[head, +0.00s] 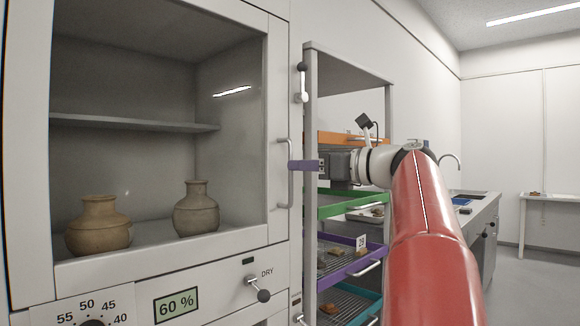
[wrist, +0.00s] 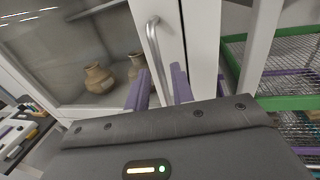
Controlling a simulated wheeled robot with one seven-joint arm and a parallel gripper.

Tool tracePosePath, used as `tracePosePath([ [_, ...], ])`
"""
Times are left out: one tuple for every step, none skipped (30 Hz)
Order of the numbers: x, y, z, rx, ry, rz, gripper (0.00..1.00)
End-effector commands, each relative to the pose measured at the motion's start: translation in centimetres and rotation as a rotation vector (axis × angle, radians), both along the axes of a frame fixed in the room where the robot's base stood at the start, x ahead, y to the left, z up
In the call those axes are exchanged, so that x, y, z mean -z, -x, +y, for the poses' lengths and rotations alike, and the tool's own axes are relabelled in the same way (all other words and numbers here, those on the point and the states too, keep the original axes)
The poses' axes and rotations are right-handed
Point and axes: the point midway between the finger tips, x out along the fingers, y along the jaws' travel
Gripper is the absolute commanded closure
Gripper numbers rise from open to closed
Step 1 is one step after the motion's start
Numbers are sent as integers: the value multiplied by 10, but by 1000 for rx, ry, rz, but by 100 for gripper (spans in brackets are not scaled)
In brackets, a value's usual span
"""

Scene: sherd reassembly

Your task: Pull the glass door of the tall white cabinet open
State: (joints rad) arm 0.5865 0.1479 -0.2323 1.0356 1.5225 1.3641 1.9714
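The tall white cabinet (head: 278,60) stands at the left in the head view, and its framed glass door (head: 235,60) looks closed. The door's upright metal bar handle (head: 289,185) is on the right side of its frame. My gripper (head: 293,165) reaches in from the right, with its purple fingers level with the upper part of the handle. In the wrist view the handle (wrist: 154,45) runs down between the two parted fingers of my gripper (wrist: 161,70). Gaps show on both sides of it, so the gripper looks open. Whether a finger touches the bar is unclear.
Two clay pots (head: 98,226) (head: 195,210) stand behind the glass. A grey rack (head: 310,120) with coloured trays, one green (head: 350,205), stands close on the right of the cabinet. A DRY knob (head: 262,294) and humidity display (head: 176,305) sit below the door.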

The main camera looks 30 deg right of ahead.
Motion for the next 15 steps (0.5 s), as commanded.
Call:
tracePosePath([
  [1, -8, 5, -4, 0, 1, 76],
  [1, -12, 8, -3, 0, 1, 76],
  [1, -16, 10, -3, 0, 2, 76],
  [0, -19, 12, -3, 1, 2, 76],
  [0, -22, 14, -2, 1, 1, 76],
  [0, -25, 15, -1, 1, 1, 76],
  [0, -26, 16, -1, 1, 1, 76],
  [0, -28, 17, -1, 1, 1, 76],
  [0, -29, 18, -1, 1, 1, 76],
  [0, -30, 19, 0, 1, 1, 76],
  [0, -30, 19, 0, 1, 1, 76],
  [0, -31, 19, 0, 1, 1, 76],
  [0, -31, 19, 0, 1, 1, 76],
  [0, -31, 19, 1, 1, 1, 76],
  [0, -31, 19, 1, 1, 1, 76],
])
